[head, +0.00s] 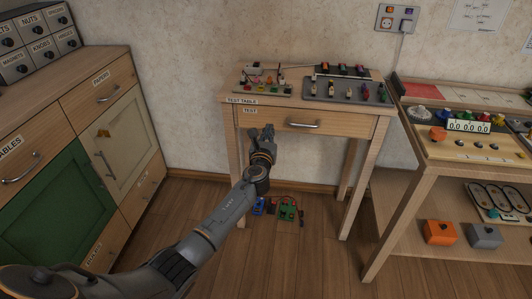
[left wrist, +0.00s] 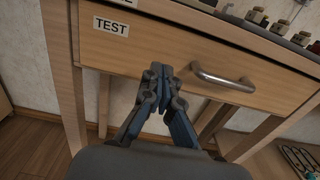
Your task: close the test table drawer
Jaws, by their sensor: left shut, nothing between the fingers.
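The test table (head: 230,104) stands against the wall with a wooden drawer (head: 343,127) under its top. The drawer front, labelled TEST, also fills much of the left wrist view (left wrist: 190,45). The front looks flush or nearly flush with the table frame; a small gap cannot be ruled out. Its metal bar handle (head: 303,124) also shows in the left wrist view (left wrist: 222,80). My left gripper (head: 268,131) is shut and empty. Its fingertips (left wrist: 160,74) are at the drawer front, left of the handle; whether they touch is unclear. My right gripper is not in view.
Trays of small parts (head: 348,91) stand on the table top. A workbench (head: 460,150) is close on the right, a cabinet (head: 70,130) on the left. Blue and green items (head: 286,212) lie on the floor under the table. Floor in front is clear.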

